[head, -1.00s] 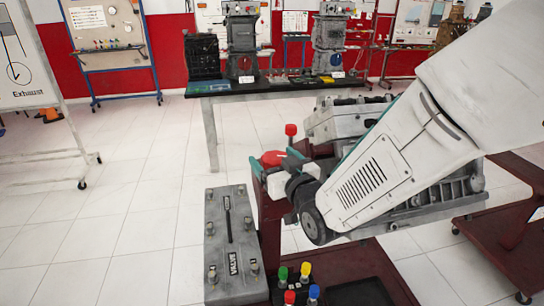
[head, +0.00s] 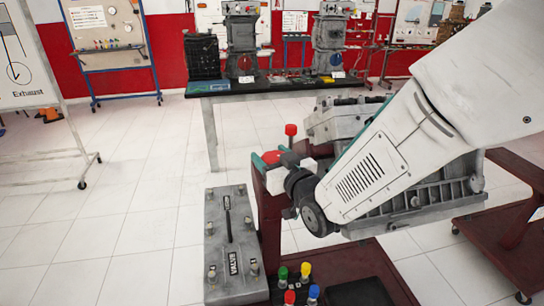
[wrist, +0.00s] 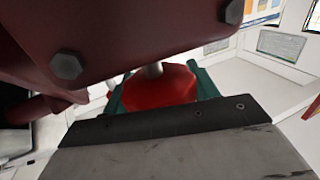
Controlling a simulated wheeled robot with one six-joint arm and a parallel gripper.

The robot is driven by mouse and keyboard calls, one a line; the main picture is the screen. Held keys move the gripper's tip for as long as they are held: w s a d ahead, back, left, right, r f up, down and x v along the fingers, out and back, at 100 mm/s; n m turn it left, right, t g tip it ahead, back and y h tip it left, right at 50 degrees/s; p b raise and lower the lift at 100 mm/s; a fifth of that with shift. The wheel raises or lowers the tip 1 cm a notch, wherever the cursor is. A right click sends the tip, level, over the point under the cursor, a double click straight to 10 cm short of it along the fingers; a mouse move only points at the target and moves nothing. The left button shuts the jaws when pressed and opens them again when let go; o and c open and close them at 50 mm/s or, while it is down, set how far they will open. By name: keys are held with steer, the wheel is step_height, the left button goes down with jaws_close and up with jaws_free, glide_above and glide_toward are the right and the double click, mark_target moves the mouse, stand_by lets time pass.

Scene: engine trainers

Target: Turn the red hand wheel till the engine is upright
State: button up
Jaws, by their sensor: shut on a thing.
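The red hand wheel (head: 271,157) is at the left end of the engine stand, partly hidden behind my gripper and wrist. In the wrist view, the red wheel (wrist: 160,90) sits between the two teal fingers of my gripper (wrist: 160,84), which is shut on it. In the head view, my gripper (head: 268,162) reaches it from the front right. The grey engine (head: 335,118) hangs on the dark red stand (head: 270,215) and is largely covered by my arm. It looks tilted rather than upright, but its exact angle is hard to tell.
A red-knobbed rod (head: 291,130) stands just behind the wheel. A grey valve cover (head: 222,270) and several coloured-top items (head: 305,270) lie below, near the stand. A dark bench (head: 290,88) is behind. A second dark red stand (head: 510,225) is at right. Floor at left is clear.

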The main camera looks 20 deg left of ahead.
steer(key=n+g+y, duration=0.1)
steer(key=n+g, duration=0.1)
steer(key=g, duration=0.1)
steer(key=n+g+y, duration=0.2)
steer(key=g, duration=0.1)
steer(key=shift+s+a, duration=0.1)
steer(key=shift+s, duration=0.05)
steer(key=shift+s+a+n+g+y, duration=0.1)
steer(key=shift+n+g+y, duration=0.15)
steer(key=shift+n+g, duration=0.65)
steer(key=shift+s+d+n+g+y, duration=0.15)
steer(key=shift+n+g, duration=0.4)
steer(key=shift+g, duration=0.6)
steer(key=shift+s+a+n+g+y, duration=0.15)
steer(key=shift+n+g+y, duration=0.15)
steer(key=shift+n+g, duration=0.6)
steer(key=shift+o, duration=0.6)
steer(key=shift+r+g, duration=0.15)
steer(key=shift+g, duration=0.3)
steer(key=o, duration=0.9)
steer(key=shift+c, duration=0.2)
steer(key=shift+a, duration=0.1)
steer(key=shift+f+m+t, duration=0.2)
steer(key=shift+m+t, duration=0.05)
steer(key=shift+t, duration=0.25)
